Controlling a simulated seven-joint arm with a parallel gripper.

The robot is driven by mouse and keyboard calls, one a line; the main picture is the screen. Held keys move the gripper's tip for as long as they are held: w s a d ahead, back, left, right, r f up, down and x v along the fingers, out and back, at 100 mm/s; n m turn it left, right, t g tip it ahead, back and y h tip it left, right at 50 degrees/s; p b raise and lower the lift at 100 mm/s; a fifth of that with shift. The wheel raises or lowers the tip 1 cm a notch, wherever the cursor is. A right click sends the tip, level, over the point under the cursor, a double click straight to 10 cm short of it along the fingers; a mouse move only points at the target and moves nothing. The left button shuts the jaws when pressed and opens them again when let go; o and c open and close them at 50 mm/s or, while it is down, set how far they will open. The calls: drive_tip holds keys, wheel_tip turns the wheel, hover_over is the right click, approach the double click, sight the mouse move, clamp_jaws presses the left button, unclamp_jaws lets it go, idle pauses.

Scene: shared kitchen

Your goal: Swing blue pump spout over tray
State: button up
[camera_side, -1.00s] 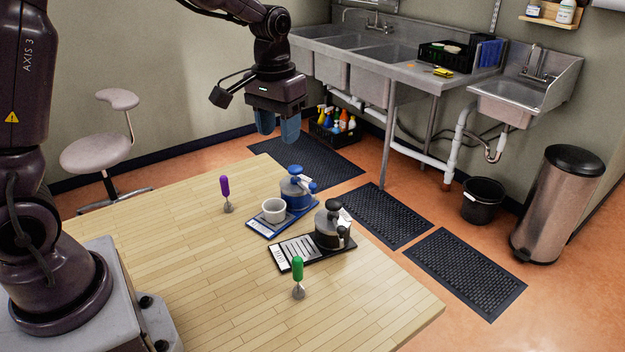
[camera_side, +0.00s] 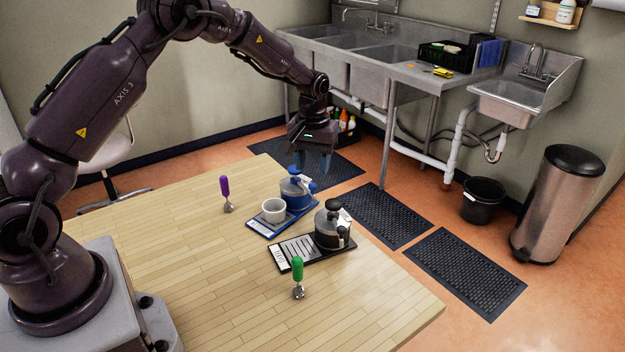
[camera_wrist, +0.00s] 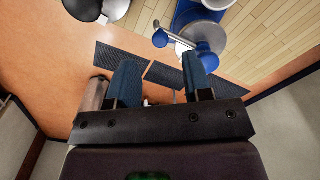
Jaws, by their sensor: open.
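The blue pump (camera_side: 295,189) stands at the back end of its blue tray (camera_side: 256,227), behind a white cup (camera_side: 274,211). A blue-tipped arm, apparently its spout, points to the right in the side view, away from the cup. In the wrist view the blue pump (camera_wrist: 204,34) is at the top right, with a pale arm ending in a blue tip (camera_wrist: 160,39). My gripper (camera_side: 312,166) is open and empty, with its blue fingers hanging above and slightly behind the pump. The wrist view shows both fingers apart (camera_wrist: 162,82), with the pump beyond them.
A black pump (camera_side: 329,229) on a black tray (camera_side: 300,253) stands in front of the blue one. A purple-handled tool (camera_side: 225,192) and a green-handled tool (camera_side: 298,276) stand upright on the wooden table (camera_side: 190,270). The table's left and front areas are clear.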

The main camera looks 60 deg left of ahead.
sight(312, 184)
drive_tip(key=shift+f, duration=2.35)
clamp_jaws()
